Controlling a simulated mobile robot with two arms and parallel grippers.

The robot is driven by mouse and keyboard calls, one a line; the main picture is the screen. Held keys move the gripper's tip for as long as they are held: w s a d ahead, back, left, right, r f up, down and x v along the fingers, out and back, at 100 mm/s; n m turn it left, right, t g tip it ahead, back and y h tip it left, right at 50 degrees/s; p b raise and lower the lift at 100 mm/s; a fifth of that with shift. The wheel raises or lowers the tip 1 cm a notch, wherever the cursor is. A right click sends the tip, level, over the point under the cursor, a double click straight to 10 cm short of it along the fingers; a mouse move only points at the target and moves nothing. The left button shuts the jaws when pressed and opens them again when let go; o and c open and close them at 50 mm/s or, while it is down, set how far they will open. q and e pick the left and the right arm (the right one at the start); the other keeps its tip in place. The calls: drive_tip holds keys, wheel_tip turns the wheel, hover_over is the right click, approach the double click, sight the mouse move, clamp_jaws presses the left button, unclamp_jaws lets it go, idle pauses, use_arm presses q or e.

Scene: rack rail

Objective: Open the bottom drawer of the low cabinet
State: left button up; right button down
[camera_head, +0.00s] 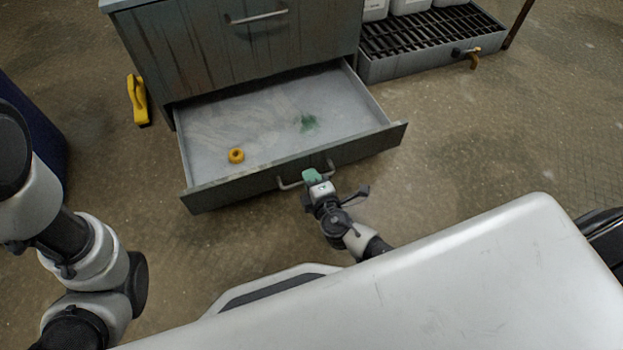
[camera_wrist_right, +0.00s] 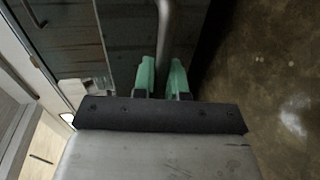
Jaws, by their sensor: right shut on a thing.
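The low cabinet (camera_head: 240,50) stands at the top of the head view. Its bottom drawer (camera_head: 290,172) is pulled well out, showing its pale inside. A yellow ring (camera_head: 236,155) lies in it, near a green stain. My right gripper (camera_head: 313,176) is at the drawer's bar handle (camera_head: 290,184), towards its right end. In the right wrist view, the green fingertips (camera_wrist_right: 162,78) of my right gripper are shut on the bar handle (camera_wrist_right: 164,35). My left arm shows at the left of the head view, but its gripper is out of view.
A yellow object (camera_head: 138,100) stands on the floor left of the cabinet. A low grated tray (camera_head: 430,62) with a tap and white containers is to the right. A dark blue object is at the left edge. The floor right of the drawer is clear.

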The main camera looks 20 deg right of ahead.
drive_tip(key=c, duration=1.2)
unclamp_jaws()
